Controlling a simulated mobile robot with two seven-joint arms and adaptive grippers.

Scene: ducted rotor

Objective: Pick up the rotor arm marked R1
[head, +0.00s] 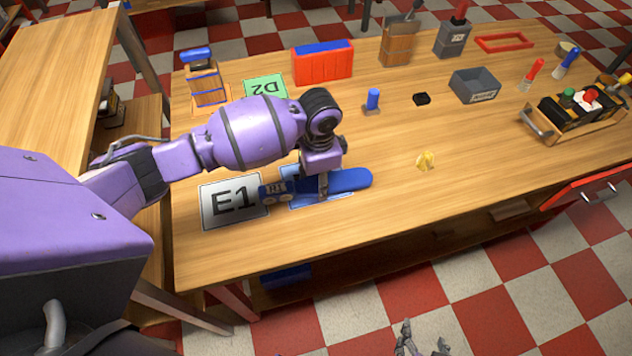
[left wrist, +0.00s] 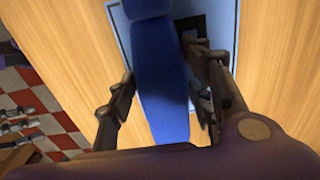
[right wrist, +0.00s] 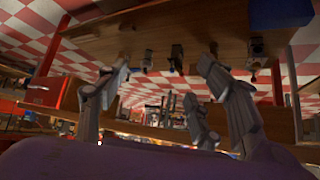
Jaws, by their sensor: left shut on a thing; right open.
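The blue rotor arm marked R1 (head: 350,180) lies along a pale blue card (head: 318,203) on the wooden table, next to the plate marked E1 (head: 232,202). I cannot tell whether it touches the card. My left gripper (head: 323,192) points down and is shut on the rotor arm near its middle. In the left wrist view the blue arm (left wrist: 160,85) runs between the fingers of the left gripper (left wrist: 163,88). The gripper hides part of the rotor arm. My right gripper (right wrist: 160,90) is open and empty, low in front of the table; its fingertips show at the bottom of the head view (head: 420,345).
The D2 plate (head: 265,88), a red bin (head: 322,63) and a blue peg (head: 372,100) stand behind. A small yellow piece (head: 425,161) lies to the right. A grey box (head: 474,85) and a tool tray (head: 570,122) are farther right. The front middle is clear.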

